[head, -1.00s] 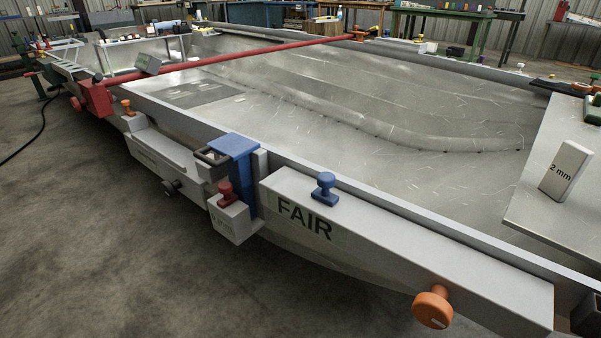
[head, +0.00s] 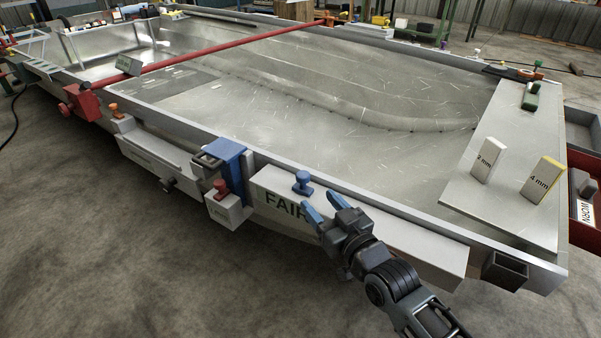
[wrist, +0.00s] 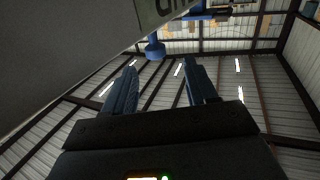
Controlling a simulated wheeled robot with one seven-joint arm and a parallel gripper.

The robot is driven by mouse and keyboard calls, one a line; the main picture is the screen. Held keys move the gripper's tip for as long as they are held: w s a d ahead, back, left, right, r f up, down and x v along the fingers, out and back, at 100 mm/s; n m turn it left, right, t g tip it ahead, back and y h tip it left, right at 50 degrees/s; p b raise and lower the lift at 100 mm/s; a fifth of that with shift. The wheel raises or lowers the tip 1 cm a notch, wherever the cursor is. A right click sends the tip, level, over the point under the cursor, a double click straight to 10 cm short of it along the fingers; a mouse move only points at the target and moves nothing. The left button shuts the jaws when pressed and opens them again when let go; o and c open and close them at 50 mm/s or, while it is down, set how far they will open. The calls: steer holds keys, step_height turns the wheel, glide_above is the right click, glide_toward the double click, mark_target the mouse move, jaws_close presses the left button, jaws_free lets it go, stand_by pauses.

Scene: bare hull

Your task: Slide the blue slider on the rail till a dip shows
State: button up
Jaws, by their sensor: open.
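A blue bracket (head: 229,160) sits over the near edge rail (head: 390,196) of the metal hull, left of the FAIR box (head: 278,198). A blue knob (head: 303,183) stands on top of that box; I cannot tell which of the two is the task's slider. My gripper (head: 319,201) is open and empty, close to the right of the blue knob, in front of the box. In the wrist view the knob (wrist: 155,48) shows beyond and between my open fingers (wrist: 160,68), apart from them. My arm hides part of the box. I make out no dip.
A red bar (head: 240,40) crosses the hull from a red block (head: 82,102). A red knob (head: 221,187) stands on a grey box below the bracket. White blocks marked 2 mm (head: 488,158) and 4 mm (head: 542,180) stand on a plate at right. The floor in front is clear.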

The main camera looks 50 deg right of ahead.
mark_target(306, 179)
steer(key=shift+w+d+r+h, duration=0.3)
steer(key=shift+w+d+r, duration=0.1)
steer(key=shift+w+d, duration=0.35)
steer(key=shift+b+x, duration=0.8)
steer(key=shift+x, duration=3.1)
steer(key=shift+a, duration=0.1)
steer(key=shift+c, duration=0.2)
jaws_close()
